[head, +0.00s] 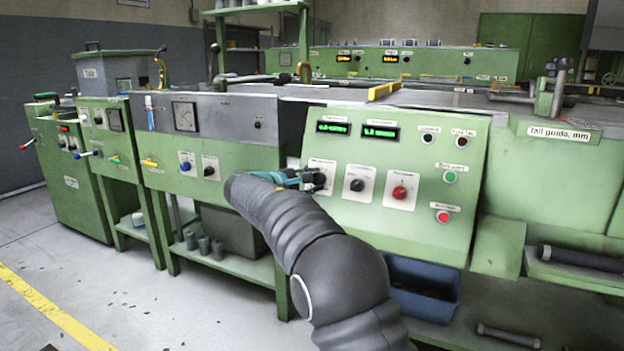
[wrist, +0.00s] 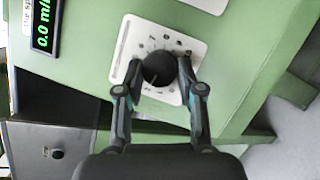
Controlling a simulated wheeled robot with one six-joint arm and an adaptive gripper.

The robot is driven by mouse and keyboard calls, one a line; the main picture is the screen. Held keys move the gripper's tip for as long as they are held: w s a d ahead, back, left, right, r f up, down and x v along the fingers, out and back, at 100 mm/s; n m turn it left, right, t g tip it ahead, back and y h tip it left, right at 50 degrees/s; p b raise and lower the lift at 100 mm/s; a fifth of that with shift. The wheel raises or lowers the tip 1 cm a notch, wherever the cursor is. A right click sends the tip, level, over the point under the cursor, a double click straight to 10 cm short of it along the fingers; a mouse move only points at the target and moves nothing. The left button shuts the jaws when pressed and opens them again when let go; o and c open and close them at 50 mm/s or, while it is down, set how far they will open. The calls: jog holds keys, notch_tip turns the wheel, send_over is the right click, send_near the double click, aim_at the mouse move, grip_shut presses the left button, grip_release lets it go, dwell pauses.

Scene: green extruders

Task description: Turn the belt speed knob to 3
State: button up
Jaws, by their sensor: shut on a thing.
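A black round knob (wrist: 158,70) sits on a white dial plate (wrist: 128,50) with numbers around it. The plate is fixed to the green sloped control panel (head: 437,205). My gripper (wrist: 160,72) has one finger on each side of the knob and is shut on it. In the head view my gripper (head: 318,179) reaches the leftmost knob plate (head: 322,165) of the panel. The plate's label and the knob's pointer are too small or turned to read surely.
To the right are a black knob (head: 357,185) and a red knob (head: 399,192). Green (head: 450,177) and red (head: 443,216) buttons lie further right. Two green-lit displays (head: 380,133) are above. A blue bin (head: 424,288) is below.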

jog(key=shift+a+r+m+g+p, duration=0.1)
jog(key=shift+m+g+p, duration=0.35)
jog(key=shift+m, duration=0.75)
jog(key=shift+r+m+g+p, duration=0.1)
jog(key=shift+m+g+p, duration=0.3)
jog(key=shift+m, duration=0.8)
jog(key=o, duration=1.1)
jog(key=shift+o, duration=0.2)
jog(key=v, duration=1.1)
jog(key=shift+s+a+r, duration=0.2)
jog(key=shift+s+a, duration=0.05)
jog(key=shift+a, duration=0.1)
